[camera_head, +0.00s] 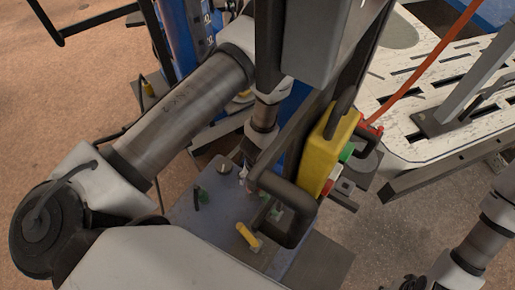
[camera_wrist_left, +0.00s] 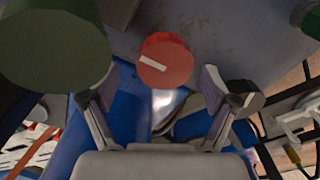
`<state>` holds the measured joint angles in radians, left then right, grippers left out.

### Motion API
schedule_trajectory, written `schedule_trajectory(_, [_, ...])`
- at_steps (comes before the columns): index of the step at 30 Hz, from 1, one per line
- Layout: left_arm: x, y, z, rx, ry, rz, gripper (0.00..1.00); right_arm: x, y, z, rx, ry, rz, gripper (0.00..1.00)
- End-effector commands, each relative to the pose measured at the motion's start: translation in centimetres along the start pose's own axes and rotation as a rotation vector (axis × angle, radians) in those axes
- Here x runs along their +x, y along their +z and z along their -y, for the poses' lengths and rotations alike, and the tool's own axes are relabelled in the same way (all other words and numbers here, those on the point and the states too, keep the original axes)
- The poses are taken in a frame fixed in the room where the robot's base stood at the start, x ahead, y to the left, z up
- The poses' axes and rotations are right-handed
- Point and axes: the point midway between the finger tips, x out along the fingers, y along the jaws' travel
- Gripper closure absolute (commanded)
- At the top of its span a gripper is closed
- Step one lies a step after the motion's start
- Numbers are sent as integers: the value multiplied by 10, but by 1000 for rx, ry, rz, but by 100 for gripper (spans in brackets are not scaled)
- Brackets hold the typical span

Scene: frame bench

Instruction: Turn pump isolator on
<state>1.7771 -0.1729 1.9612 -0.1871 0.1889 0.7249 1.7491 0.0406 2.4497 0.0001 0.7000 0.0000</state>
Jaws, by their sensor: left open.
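In the left wrist view a round red knob (camera_wrist_left: 165,60) with a white pointer bar is on a blue-grey panel (camera_wrist_left: 222,38). The bar is slightly tilted, nearly crosswise in the picture. No label shows, so I cannot confirm that this is the pump isolator. My left gripper (camera_wrist_left: 160,88) is open, with one finger on each side of the knob in the picture. I see no finger touching it. In the head view the panel (camera_head: 212,222) lies below my left wrist (camera_head: 262,118); the fingers are mostly hidden there. My right gripper is not clearly seen.
A large dark green cylinder (camera_wrist_left: 50,45) is close at the left in the wrist view. A yellow button box (camera_head: 325,150) and dark handle (camera_head: 287,192) are close to the right.

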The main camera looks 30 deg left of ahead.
Motion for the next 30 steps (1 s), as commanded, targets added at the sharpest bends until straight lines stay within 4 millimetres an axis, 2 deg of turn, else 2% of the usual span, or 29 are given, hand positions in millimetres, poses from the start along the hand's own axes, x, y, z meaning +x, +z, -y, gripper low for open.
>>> schedule_trajectory(1, [9, 0, 0, -1, 1, 1, 13, 2, 0, 0, -1, 0, 0, 60])
schedule_trajectory(4, [19, 0, 0, -1, 1, -1, 13, 2, 0, 0, -1, 0, -1, 60])
schedule_trajectory(12, [22, 0, 0, 1, 1, -1, 13, 2, 0, 0, 0, 0, -1, 60])
schedule_trajectory(17, [22, 0, 0, 0, 1, -1, 70, 2, 0, 0, -1, 0, -1, 60])
schedule_trajectory(18, [22, 0, 0, 0, 1, -1, 73, 2, 0, 0, -1, 0, -1, 60])
schedule_trajectory(30, [23, 0, 0, 39, 1, -1, 73, 5, 0, 0, -1, 0, 0, 60])
